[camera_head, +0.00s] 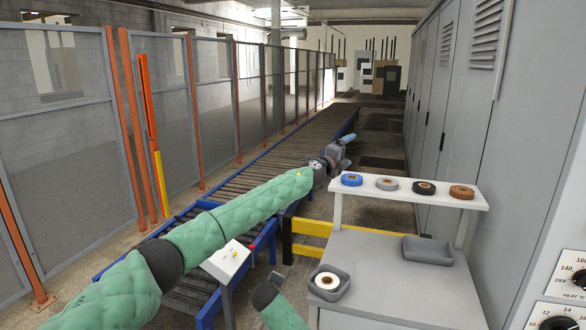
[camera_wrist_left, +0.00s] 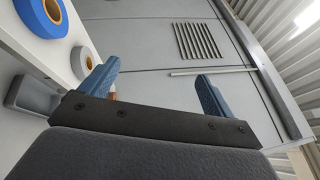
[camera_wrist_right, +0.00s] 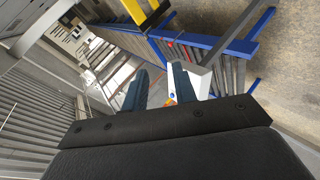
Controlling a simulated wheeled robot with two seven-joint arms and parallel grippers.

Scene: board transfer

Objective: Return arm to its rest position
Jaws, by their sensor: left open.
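My left arm, in a green sleeve, reaches out across the middle of the head view. Its gripper (camera_head: 343,146) is beyond the shelf's left end, over the conveyor's right side. In the left wrist view the left gripper (camera_wrist_left: 157,72) has its blue fingers wide apart with nothing between them. My right arm shows only as a short green piece at the bottom of the head view. In the right wrist view the right gripper (camera_wrist_right: 158,72) has its fingers a narrower gap apart, with nothing seen between them.
A roller conveyor (camera_head: 300,147) runs away beside mesh fencing (camera_head: 75,150). A white shelf (camera_head: 405,196) carries tape rolls (camera_head: 387,184) above a workbench (camera_head: 395,285) with grey trays (camera_head: 428,250). A white control box (camera_head: 227,262) stands below my left arm. Grey cabinets (camera_head: 480,120) line the right.

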